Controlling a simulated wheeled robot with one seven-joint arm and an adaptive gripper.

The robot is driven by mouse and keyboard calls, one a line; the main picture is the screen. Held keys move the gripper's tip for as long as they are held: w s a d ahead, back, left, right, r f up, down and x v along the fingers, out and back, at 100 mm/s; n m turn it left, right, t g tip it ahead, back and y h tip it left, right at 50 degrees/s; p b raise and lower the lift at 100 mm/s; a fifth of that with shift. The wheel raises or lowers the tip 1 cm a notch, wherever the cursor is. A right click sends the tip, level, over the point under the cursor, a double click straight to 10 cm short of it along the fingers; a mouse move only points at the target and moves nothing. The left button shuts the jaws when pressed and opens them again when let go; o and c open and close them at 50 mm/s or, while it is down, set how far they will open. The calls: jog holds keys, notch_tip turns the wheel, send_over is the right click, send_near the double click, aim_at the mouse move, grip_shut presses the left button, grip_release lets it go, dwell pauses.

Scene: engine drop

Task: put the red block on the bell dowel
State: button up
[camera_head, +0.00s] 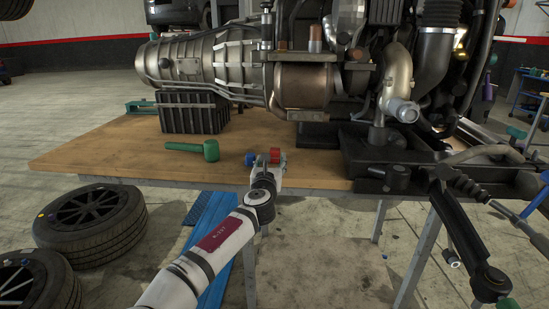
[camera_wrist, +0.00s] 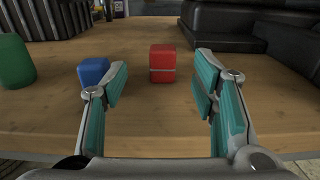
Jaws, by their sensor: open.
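The red block (camera_wrist: 163,63) stands on the wooden tabletop, ahead of my gripper (camera_wrist: 160,84) in the wrist view. My gripper is open, with teal pads on its fingers, and the block shows between the two fingertips but beyond them, apart from them. In the head view my gripper (camera_head: 267,161) is at the table's front edge, and the red block (camera_head: 275,154) is just past it, partly covered by it. The gripper holds nothing. I cannot make out for certain which part is the bell dowel; the metal bell-shaped housing (camera_head: 225,62) is at the back of the table.
A blue block (camera_wrist: 94,71) stands left of the red block, close to the left finger. A green mallet (camera_head: 192,149) lies further left. A black ribbed crate (camera_head: 190,112) and the engine (camera_head: 305,86) fill the back. Dark engine parts (camera_head: 385,165) stand at the right.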

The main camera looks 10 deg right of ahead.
aim_at(274, 151)
jog(key=shift+x, duration=3.1)
jog(key=shift+d, duration=0.15)
grip_shut()
